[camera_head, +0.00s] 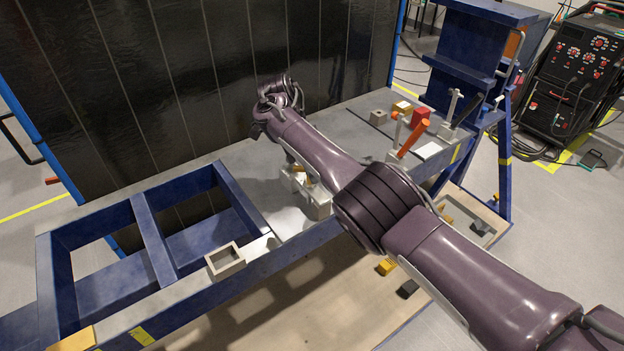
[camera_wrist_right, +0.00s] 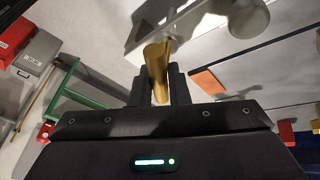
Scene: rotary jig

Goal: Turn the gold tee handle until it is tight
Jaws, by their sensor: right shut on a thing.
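The gold tee handle (camera_wrist_right: 157,66) stands between the two dark fingers of my right gripper (camera_wrist_right: 160,88) in the right wrist view. The fingers are shut on it, and its upper end sticks out past their tips. In the head view my right arm reaches over the bench from the lower right, and its forearm hides the gripper. Grey jig blocks (camera_head: 318,204) show just below the forearm, with a small orange-gold bit among them; I cannot tell if that is the handle. My left gripper is in neither view.
The blue-framed bench (camera_head: 262,268) carries an open grey box (camera_head: 225,261) at its front edge. An orange-handled clamp (camera_head: 413,138) and a red block (camera_head: 421,117) stand to the right. A dark panel (camera_head: 190,70) rises behind. A welding machine (camera_head: 578,75) stands far right.

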